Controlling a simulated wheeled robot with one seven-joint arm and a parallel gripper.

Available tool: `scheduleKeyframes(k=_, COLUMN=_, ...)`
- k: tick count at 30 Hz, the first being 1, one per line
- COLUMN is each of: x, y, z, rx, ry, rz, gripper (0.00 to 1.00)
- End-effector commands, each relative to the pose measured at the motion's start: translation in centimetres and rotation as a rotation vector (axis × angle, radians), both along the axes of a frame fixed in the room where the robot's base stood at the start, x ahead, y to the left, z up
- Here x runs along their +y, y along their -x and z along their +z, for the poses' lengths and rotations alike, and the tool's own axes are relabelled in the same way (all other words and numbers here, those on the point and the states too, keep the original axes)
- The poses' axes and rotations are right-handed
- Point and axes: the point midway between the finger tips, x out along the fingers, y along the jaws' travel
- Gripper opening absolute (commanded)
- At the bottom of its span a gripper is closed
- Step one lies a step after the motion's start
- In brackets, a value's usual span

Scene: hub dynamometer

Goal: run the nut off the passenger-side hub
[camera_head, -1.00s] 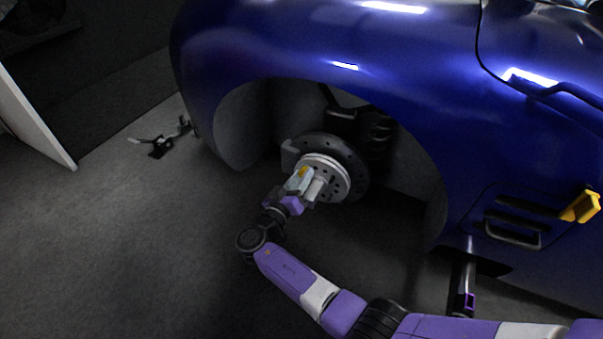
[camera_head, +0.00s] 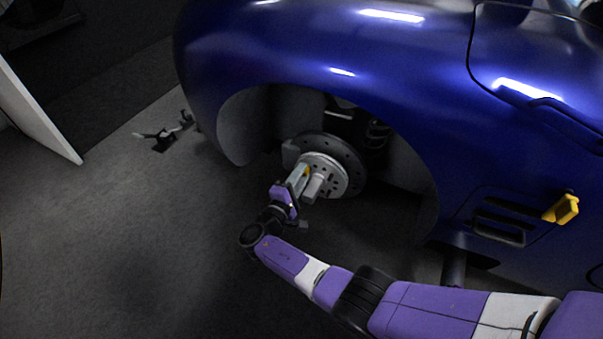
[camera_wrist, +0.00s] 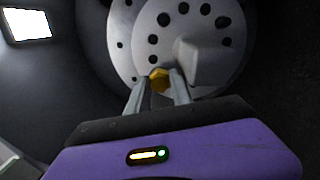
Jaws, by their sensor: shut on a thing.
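The grey hub (camera_head: 330,173) with its brake disc (camera_head: 350,163) sits in the wheel arch of the blue car; its drilled face also fills the top of the wrist view (camera_wrist: 152,30). My gripper (camera_head: 300,175) reaches up to the hub face. In the wrist view, my gripper (camera_wrist: 159,88) is shut on a yellow hex nut (camera_wrist: 159,79), with one finger on each side. The nut lies in front of the hub face, left of a pale protruding stub (camera_wrist: 200,62). I cannot tell whether the nut still touches a stud, as its far side is hidden.
The blue fender (camera_head: 300,50) arches over the hub. A yellow block (camera_head: 562,209) sticks out of the car's side at the right. A small dark stand (camera_head: 164,140) is on the floor at the left, near a white panel (camera_head: 38,110). Open floor lies between.

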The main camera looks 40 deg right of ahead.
Motion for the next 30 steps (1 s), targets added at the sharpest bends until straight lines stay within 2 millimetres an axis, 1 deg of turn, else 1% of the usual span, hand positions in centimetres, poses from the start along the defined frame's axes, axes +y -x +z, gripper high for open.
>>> scheduleKeyframes(k=4, x=0.13, y=-0.22, z=-0.03, rx=-0.003, ry=-0.003, rz=0.007, gripper=0.00)
scheduleKeyframes(k=5, x=0.13, y=-0.22, z=-0.03, rx=-0.003, ry=-0.003, rz=0.007, gripper=0.33)
scheduleKeyframes(k=6, x=0.12, y=-0.20, z=-0.03, rx=-0.004, ry=-0.003, rz=0.007, gripper=0.41)
scheduleKeyframes(k=17, x=0.04, y=-0.06, z=-0.19, rx=-0.024, ry=-0.011, rz=0.003, gripper=0.41)
scheduleKeyframes(k=30, x=0.02, y=-0.01, z=-0.53, rx=-0.378, ry=-0.156, rz=0.002, gripper=0.41)
